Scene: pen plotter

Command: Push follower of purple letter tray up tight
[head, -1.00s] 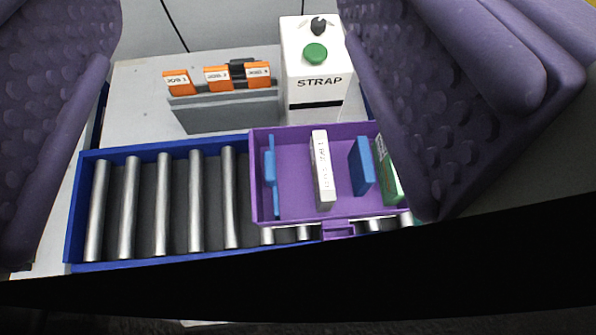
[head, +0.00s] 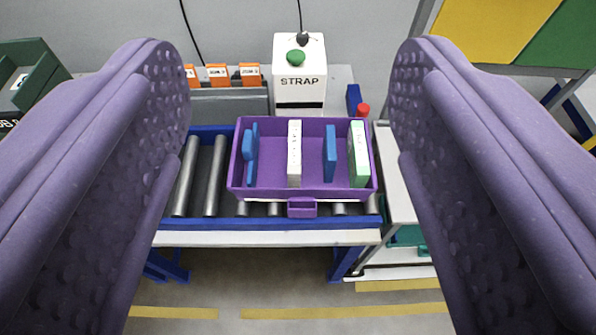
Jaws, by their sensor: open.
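The purple letter tray (head: 272,186) sits on the right end of the roller conveyor, with a small purple handle on its front. Inside, from left to right, stand a blue plate with a knob (head: 252,150) near the left wall, a white block of letters (head: 294,152), a blue plate (head: 330,152) and a green-and-white block (head: 358,153) by the right wall. Gaps separate them. I cannot tell for certain which blue plate is the follower. My gripper (head: 298,190) is open and empty, its purple fingers wide apart on either side of the tray view, apart from the tray.
The conveyor (head: 212,175) has free rollers left of the tray. Behind it stand a white STRAP box (head: 299,75) with a green button and a grey rack with orange job tags (head: 217,74). A red button (head: 363,109) and white side table (head: 400,180) are at right.

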